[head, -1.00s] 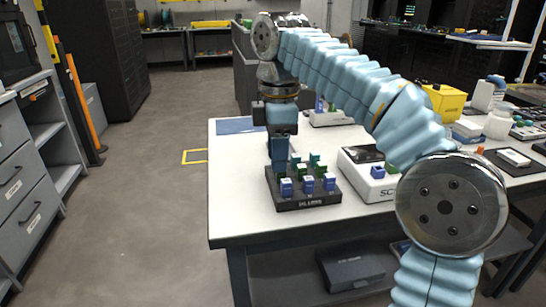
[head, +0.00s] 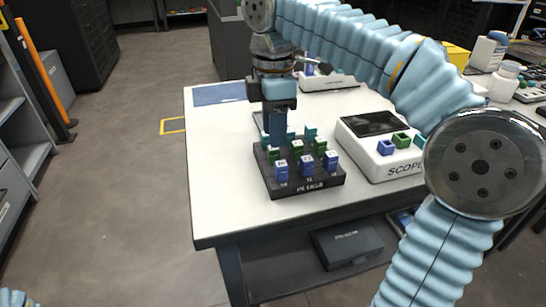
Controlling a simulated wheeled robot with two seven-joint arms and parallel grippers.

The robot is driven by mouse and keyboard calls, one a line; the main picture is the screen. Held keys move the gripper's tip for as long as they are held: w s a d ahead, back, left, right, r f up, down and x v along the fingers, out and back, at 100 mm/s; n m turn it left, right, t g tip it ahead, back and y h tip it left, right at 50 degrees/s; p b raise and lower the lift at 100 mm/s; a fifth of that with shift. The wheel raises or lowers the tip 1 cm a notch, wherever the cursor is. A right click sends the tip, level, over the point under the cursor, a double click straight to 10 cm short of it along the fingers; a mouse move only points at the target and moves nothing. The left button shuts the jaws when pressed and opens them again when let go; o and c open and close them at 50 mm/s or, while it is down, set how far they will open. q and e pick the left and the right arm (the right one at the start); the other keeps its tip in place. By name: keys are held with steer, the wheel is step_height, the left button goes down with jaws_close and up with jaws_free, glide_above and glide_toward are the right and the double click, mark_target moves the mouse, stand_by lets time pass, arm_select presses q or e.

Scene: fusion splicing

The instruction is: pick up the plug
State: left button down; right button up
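A black plug rack (head: 318,185) stands near the front left of the white table. It holds rows of small plugs: blue plugs (head: 306,167) in front, green plugs (head: 296,150) in the middle and teal plugs (head: 311,133) at the back. My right gripper (head: 276,140) points straight down at the back left of the rack, among the back plugs. Its fingers show edge-on, so I cannot tell their opening or whether they touch a plug. The fingers partly hide the back row. My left gripper is out of view.
A white scope box (head: 372,158) with a dark screen and coloured sockets stands right of the rack. A blue mat (head: 222,95) lies at the table's back left. Another white device (head: 330,82) stands behind. The table's front left is clear.

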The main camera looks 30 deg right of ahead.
step_height(320, 180, down, 5)
steer(key=shift+a+f+b, duration=0.1)
steer(key=shift+b, duration=0.35)
steer(key=c, duration=0.6)
step_height(320, 180, up, 10)
steer(key=shift+r+p, duration=0.1)
steer(key=shift+p, duration=1)
